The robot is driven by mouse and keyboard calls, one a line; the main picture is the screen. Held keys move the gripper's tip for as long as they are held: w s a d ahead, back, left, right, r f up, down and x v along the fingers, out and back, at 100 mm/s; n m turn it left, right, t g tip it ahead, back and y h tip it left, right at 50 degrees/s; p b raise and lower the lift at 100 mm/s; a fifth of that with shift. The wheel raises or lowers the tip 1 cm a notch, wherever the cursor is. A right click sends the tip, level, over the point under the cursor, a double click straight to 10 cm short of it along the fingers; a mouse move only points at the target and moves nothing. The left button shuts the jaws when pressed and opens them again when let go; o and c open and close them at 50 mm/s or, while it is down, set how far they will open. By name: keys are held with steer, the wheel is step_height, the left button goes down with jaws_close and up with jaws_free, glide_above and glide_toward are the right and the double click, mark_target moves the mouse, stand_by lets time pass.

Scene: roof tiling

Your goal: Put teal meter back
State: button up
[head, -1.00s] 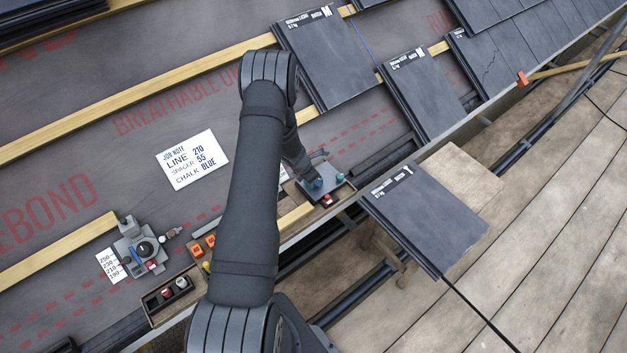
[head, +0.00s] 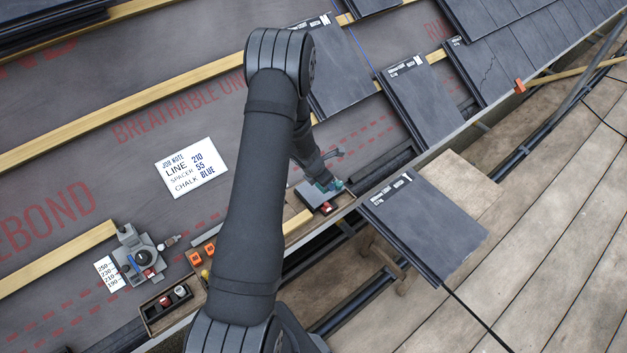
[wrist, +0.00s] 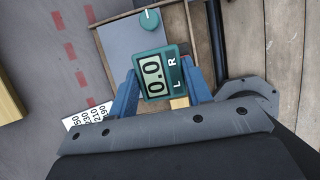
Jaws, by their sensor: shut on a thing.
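In the head view my gripper (head: 332,184) is low over the right end of the wooden tray strip, beside a grey plate (head: 307,193). The plate also shows in the wrist view (wrist: 122,42), with a teal knob (wrist: 149,20) at its edge. I cannot tell whether the meter touches the surface below.
A red-topped item (head: 328,208) sits in the tray near my gripper. A grey gauge device (head: 139,259) and a number card (head: 109,273) lie at left. The membrane around the job note (head: 192,167) is clear.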

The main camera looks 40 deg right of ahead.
steer(key=s+d+r, duration=0.1)
steer(key=s+r, duration=0.2)
steer(key=s, duration=0.2)
steer(key=a+f, duration=0.2)
steer(key=a, duration=0.7)
steer(key=w+a+f, duration=0.1)
steer(key=w+f, duration=0.1)
steer(key=w, duration=0.1)
steer(key=w+a+f, duration=0.1)
steer(key=w+f, duration=0.2)
steer(key=w, duration=0.1)
steer(key=w+a+f, duration=0.2)
steer(key=w, duration=0.1)
steer(key=shift+w+f, duration=0.15)
steer(key=shift+f, duration=2)
steer(key=shift+f, duration=0.1)
steer(key=o, duration=0.8)
steer(key=v, duration=1.2)
